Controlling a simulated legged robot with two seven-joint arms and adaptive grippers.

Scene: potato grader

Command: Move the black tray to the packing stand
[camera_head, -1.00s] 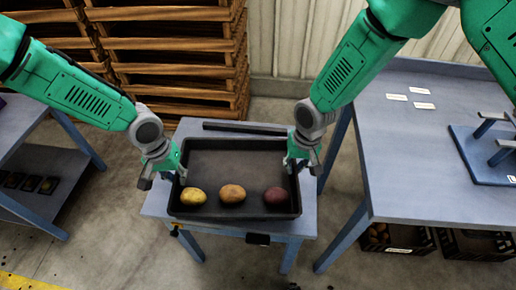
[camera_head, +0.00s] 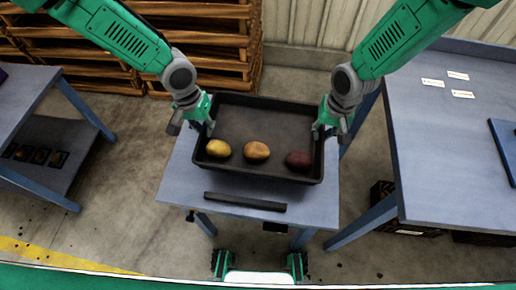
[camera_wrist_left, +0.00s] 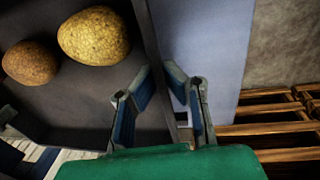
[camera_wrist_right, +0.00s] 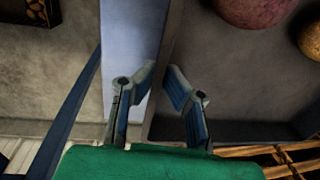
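The black tray (camera_head: 265,177) holds a yellow potato (camera_head: 218,148), an orange-brown potato (camera_head: 256,151) and a dark red potato (camera_head: 299,160). It looks level and over the far part of a small blue stand (camera_head: 180,182); a gap beneath it is hard to judge. My left gripper (camera_head: 209,126) is at the tray's left wall, with its fingers on both sides of the wall in the left wrist view (camera_wrist_left: 158,78). My right gripper (camera_head: 318,130) clasps the right wall likewise, as in the right wrist view (camera_wrist_right: 160,75). Which stand is the packing stand is not marked.
A black bar (camera_head: 245,202) lies on the small stand in front of the tray. A larger blue table (camera_head: 440,150) with white labels is at right, with a dark crate (camera_head: 382,200) below. Another blue table (camera_head: 25,90) is at left. Wooden pallets (camera_head: 215,45) stand behind.

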